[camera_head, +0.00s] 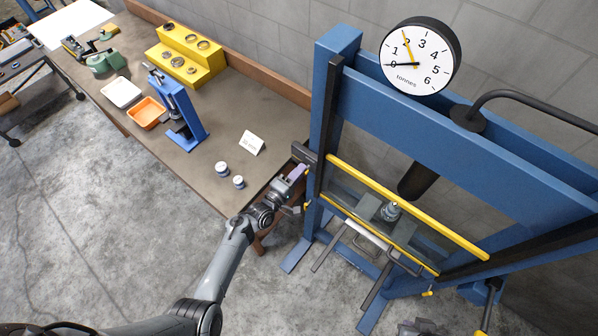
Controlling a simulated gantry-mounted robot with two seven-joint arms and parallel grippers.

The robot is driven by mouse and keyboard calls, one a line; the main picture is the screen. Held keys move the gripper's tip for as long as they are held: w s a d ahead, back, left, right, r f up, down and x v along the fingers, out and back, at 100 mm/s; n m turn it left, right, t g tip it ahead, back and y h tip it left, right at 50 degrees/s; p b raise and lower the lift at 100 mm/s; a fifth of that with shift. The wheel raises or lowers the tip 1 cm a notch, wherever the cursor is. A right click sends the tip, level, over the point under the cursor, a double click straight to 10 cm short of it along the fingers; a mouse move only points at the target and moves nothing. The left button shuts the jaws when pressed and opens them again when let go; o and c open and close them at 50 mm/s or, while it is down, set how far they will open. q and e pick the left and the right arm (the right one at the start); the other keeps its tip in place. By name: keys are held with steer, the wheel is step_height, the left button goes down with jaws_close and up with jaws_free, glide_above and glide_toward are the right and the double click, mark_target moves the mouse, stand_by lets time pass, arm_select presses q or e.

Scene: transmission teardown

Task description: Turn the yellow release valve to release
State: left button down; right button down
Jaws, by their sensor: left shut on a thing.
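My left gripper (299,178) is at the left upright of the blue press, by the front right corner of the workbench.
The blue press (338,60) carries a round gauge (420,55) marked in tonnes, with a yellow-edged clear guard (400,205) in front. The workbench (215,170) holds a blue stand (180,105), trays, two small cylinders and a white card (250,143). Open floor lies to the left.

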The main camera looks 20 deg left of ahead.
stand_by(0.4)
arm_select(q)
steer(key=c, duration=1.1)
jaws_free()
steer(key=v, duration=1.1)
steer(key=shift+w, duration=0.1)
